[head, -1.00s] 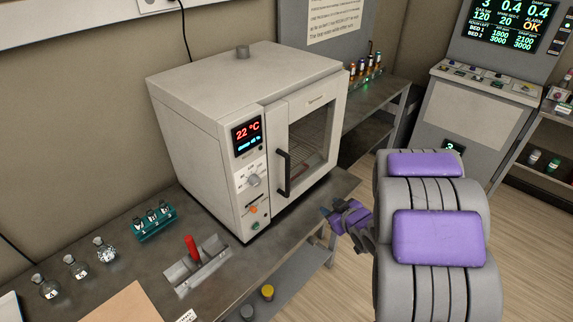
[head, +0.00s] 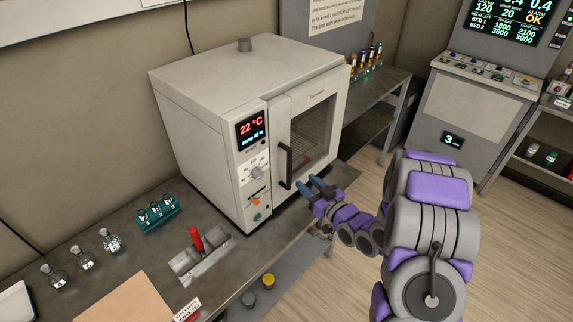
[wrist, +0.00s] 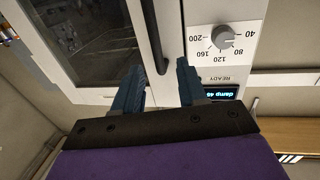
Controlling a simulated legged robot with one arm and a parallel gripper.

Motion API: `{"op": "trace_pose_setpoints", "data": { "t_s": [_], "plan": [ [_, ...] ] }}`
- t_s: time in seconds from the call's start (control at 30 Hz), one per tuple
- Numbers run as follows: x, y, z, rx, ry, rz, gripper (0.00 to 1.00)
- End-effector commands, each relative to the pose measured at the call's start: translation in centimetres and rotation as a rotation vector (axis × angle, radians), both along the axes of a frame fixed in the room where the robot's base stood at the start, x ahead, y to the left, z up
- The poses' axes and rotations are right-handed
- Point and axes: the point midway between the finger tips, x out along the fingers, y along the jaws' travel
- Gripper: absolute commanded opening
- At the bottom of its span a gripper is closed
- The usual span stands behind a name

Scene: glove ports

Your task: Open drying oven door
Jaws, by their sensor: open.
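The drying oven (head: 200,130) is a light grey box on the bench, with a display reading 22 °C. Its door (head: 318,122) has a glass window and looks shut. A black vertical bar handle (head: 286,166) is on the door's left side. My gripper (head: 312,184) is open and empty, just right of the handle's lower end in the head view. In the wrist view, the blue fingers (wrist: 160,84) point at the oven front and the handle (wrist: 154,38) stands between and beyond their tips. I cannot tell whether they touch it.
The bench (head: 140,262) holds small flasks (head: 84,258), a teal vial rack (head: 157,214) and a metal tray with a red-handled tool (head: 196,240) left of the oven. A console (head: 470,115) stands at the back right.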

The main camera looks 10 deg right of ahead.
Motion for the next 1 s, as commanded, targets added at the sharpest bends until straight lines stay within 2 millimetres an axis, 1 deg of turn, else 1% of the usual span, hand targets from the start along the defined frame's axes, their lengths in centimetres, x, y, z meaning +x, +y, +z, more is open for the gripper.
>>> {"op": "trace_pose_setpoints", "data": {
  "t_s": [0.03, 0.3, 0.43, 0.6, 0.8, 1.0],
  "plan": [
    [0.9, 0.4, 0.0, 0.001, -0.005, 0.003, 0.41],
    [5.2, 2.6, 0.0, 0.0, -0.004, 0.003, 0.41],
    [7.1, 3.9, -0.1, -0.004, -0.002, 0.005, 0.41],
    [9.2, 4.7, 0.0, -0.004, -0.004, 0.003, 0.41],
    [10.3, 4.9, 0.0, -0.001, 0.0, 0.001, 0.41],
    [10.5, 4.8, 0.0, 0.0, -0.001, 0.0, 0.41]
  ]
}}
